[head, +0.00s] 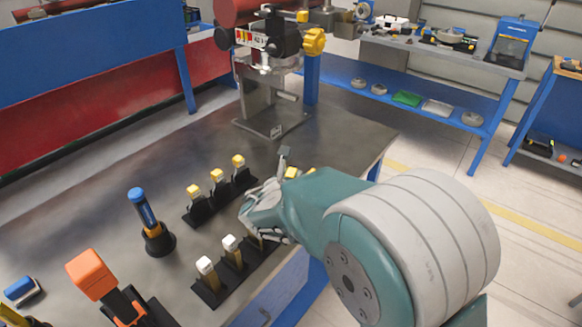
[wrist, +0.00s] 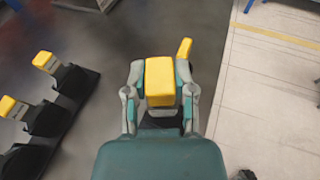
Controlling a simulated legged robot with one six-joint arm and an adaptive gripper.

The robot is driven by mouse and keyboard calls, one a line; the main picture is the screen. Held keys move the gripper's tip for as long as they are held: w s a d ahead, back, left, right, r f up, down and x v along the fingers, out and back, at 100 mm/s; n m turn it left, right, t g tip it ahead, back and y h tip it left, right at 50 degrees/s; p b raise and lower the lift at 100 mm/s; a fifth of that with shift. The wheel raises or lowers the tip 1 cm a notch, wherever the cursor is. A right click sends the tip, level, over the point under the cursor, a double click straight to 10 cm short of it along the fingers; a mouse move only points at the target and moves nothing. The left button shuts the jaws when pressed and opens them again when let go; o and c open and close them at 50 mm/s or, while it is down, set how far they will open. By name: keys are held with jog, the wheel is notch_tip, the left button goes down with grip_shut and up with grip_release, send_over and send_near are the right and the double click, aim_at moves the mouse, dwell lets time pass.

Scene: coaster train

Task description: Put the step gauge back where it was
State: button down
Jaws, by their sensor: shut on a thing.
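My gripper (head: 264,207) is shut on a yellow block-like thing, likely the step gauge (wrist: 159,80), seen between both fingers in the wrist view. In the head view my gripper and arm hide most of it. A small yellow part (head: 291,172) shows just beyond the gripper, and a second yellow tip (wrist: 184,47) shows beside the held block. A black rack (head: 205,212) with several yellow-topped pieces stands left of my gripper. A nearer black rack (head: 212,293) holds white-topped pieces, partly hidden by my gripper. I cannot tell whether the held thing touches the bench.
The dark workbench (head: 110,225) has a blue-handled tool (head: 143,208) in a round black stand and an orange-topped tool (head: 90,274) at front left. A machine on a grey column (head: 268,95) stands at the back. The bench's right edge is close to my arm.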

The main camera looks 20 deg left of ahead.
jog(key=shift+f, duration=0.15)
jog(key=shift+d, duration=0.1)
dwell(0.3)
jog(key=shift+c, duration=1.8)
grip_release()
jog(key=shift+f, duration=0.1)
